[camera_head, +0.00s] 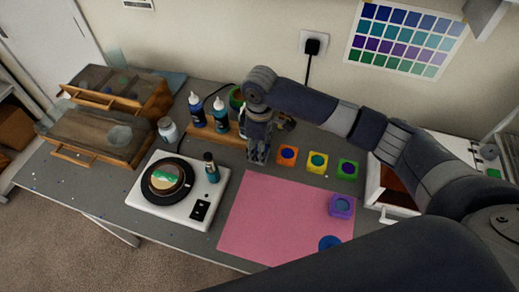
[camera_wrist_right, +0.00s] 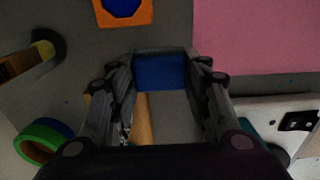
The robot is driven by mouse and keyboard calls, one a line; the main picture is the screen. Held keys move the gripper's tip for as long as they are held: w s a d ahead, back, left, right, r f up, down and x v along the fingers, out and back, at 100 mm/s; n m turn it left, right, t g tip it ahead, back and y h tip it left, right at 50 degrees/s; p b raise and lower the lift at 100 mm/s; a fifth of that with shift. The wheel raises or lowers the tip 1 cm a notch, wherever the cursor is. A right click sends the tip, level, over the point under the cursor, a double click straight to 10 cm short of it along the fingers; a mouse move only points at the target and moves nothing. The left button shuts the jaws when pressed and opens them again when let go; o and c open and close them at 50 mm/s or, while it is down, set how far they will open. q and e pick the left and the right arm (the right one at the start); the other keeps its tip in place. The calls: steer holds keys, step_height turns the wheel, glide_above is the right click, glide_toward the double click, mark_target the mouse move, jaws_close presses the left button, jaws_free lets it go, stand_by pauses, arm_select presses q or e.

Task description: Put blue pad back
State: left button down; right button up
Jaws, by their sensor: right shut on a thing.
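My right gripper (camera_head: 258,156) points down over the table, just left of the orange pad (camera_head: 287,156). In the wrist view my right gripper (camera_wrist_right: 162,74) is shut on the blue pad (camera_wrist_right: 161,70), which shows as a blue block between the fingertips. In the head view the blue pad is hidden or too small to make out. I cannot tell whether it touches the table. The orange pad also shows in the wrist view (camera_wrist_right: 123,10). Yellow (camera_head: 317,163) and green (camera_head: 347,169) pads continue the row to the right. My left gripper is not in view.
A pink mat (camera_head: 270,215) holds a purple pad (camera_head: 342,207) and a blue disc (camera_head: 330,243). A white hotplate (camera_head: 150,206) stands left. A wooden rack (camera_head: 232,138) with bottles (camera_head: 197,112) is close left of the gripper. Wooden drawers (camera_head: 95,135) stand far left.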

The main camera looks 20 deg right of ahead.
steer(key=shift+s+f, duration=0.1)
steer(key=shift+f, duration=1)
steer(key=o, duration=0.9)
steer(key=shift+f, duration=0.1)
steer(key=shift+o, duration=0.2)
step_height(320, 180, up, 11)
steer(key=shift+a+r+b, duration=0.1)
steer(key=shift+b, duration=0.75)
steer(key=shift+r, duration=0.55)
